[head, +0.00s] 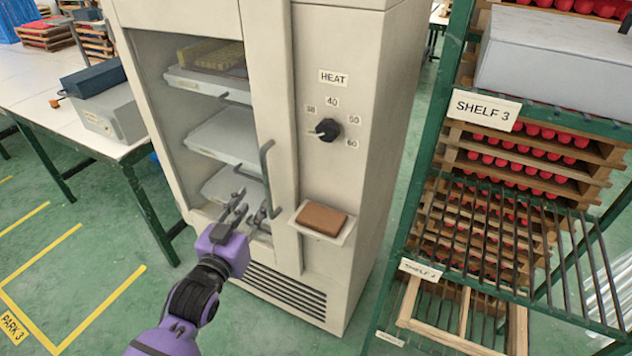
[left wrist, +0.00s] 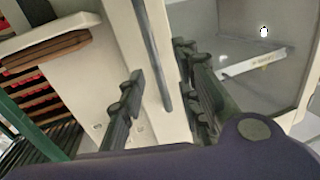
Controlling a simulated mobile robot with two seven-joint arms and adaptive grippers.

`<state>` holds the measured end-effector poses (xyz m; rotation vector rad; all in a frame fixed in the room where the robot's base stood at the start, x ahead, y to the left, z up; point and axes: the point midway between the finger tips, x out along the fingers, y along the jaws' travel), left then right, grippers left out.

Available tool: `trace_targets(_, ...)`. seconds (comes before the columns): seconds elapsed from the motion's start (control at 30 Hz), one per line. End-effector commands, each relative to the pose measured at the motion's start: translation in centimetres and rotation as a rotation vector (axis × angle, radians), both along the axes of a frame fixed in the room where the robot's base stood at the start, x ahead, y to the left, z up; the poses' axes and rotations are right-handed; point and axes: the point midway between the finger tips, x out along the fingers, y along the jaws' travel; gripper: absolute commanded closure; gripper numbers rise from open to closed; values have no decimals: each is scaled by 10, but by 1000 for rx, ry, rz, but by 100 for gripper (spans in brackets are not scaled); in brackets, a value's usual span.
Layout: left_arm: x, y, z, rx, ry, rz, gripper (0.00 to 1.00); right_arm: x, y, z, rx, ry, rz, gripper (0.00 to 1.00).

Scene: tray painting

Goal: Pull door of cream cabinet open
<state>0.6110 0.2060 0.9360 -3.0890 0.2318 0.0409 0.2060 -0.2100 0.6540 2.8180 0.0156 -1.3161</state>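The cream cabinet (head: 350,205) stands in the middle of the head view. Its door (head: 263,75) has a large window showing grey trays inside, and it looks shut. A dark grey vertical bar handle (head: 266,165) is on the door's right side; it also shows in the left wrist view (left wrist: 150,50). My left gripper (head: 252,208) is open at the handle's lower part. In the left wrist view its fingers (left wrist: 160,90) appear on either side of the bar; contact cannot be told. My right gripper is out of view.
A small ledge with a brown block (head: 321,219) sticks out right of the handle, close to my gripper. A HEAT knob (head: 327,130) is above it. A green shelf rack (head: 440,130) stands at right, a white table (head: 60,110) at left. Green floor lies clear in front-left.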

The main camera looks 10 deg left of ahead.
Motion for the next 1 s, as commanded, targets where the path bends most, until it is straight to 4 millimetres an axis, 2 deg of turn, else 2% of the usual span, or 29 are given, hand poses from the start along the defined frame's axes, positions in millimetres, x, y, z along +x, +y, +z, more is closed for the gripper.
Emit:
trace_targets(0.13,2,1,7,-34,-21,-1,69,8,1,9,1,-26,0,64)
trace_targets(0.23,11,-1,9,-44,-26,-2,69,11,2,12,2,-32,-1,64)
trace_targets(0.5,54,-8,10,-44,-26,-3,69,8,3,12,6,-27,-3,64)
trace_targets(0.63,68,-10,8,-44,-24,-2,69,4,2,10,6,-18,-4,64)
trace_targets(0.8,76,-11,8,-43,-23,-2,69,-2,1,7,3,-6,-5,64)
trace_targets(1.0,76,-11,7,-43,-22,-2,69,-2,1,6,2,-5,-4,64)
